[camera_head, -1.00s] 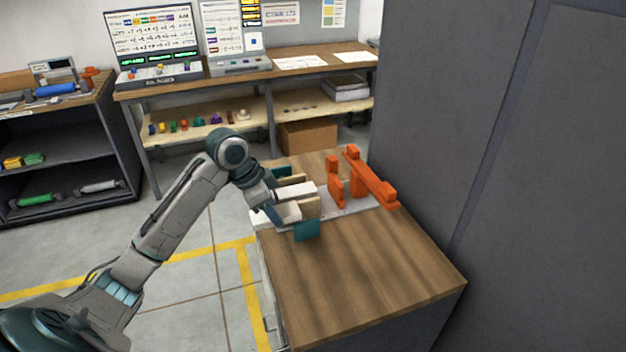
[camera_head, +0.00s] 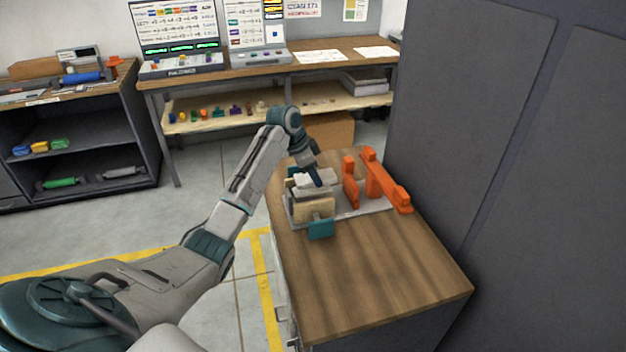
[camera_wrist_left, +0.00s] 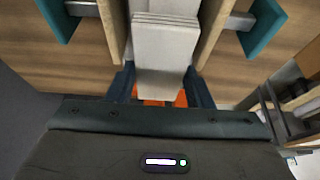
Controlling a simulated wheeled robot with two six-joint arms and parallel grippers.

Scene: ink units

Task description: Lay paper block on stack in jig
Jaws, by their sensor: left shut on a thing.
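My left gripper (camera_head: 318,182) is over the jig (camera_head: 312,210), which has wooden cheeks with teal end pads. In the left wrist view the fingers (camera_wrist_left: 161,92) are shut on a pale paper block (camera_wrist_left: 162,75). The block lies between the wooden cheeks (camera_wrist_left: 212,35). Layered pale edges of the stack (camera_wrist_left: 166,17) show at the block's far end. The head view shows white paper (camera_head: 313,190) between the cheeks, partly hidden by the gripper. I cannot tell whether the block touches the stack. My right gripper is not in view.
Orange upright parts (camera_head: 384,183) stand on a light base just right of the jig. The near part of the wooden bench top (camera_head: 375,265) is clear. A tall grey cabinet (camera_head: 480,110) closes off the right side. A shelved table (camera_head: 265,76) stands behind.

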